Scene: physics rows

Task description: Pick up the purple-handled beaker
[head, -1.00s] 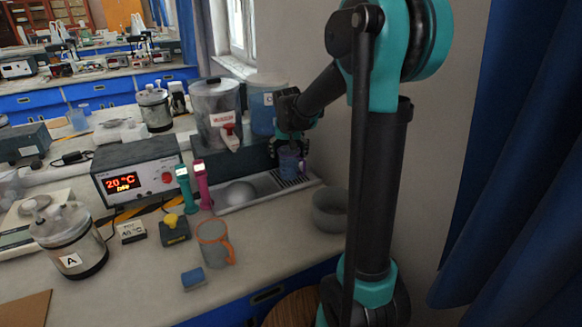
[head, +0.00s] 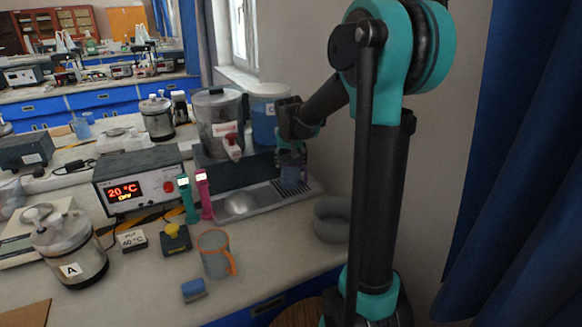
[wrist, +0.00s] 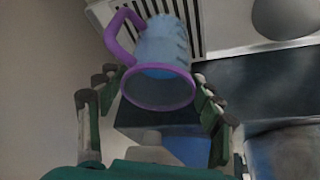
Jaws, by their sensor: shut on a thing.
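The purple-handled beaker (wrist: 165,45) is blue and clear, with a purple rim and a purple handle on its left in the wrist view. Its open mouth faces my wrist camera. My gripper (wrist: 160,88) is shut on it, with fingers on both sides near the rim. In the head view the beaker (head: 292,172) shows small and dark below my gripper (head: 293,152), over the slatted end of the sink unit (head: 268,199). I cannot tell whether its base touches the slats.
A large container with a red tap (head: 220,112) and a blue container (head: 266,118) stand behind. A grey bowl (head: 332,218) sits at the right. An orange-handled mug (head: 214,256), a blue block (head: 194,290) and a temperature unit (head: 138,190) stand on the bench.

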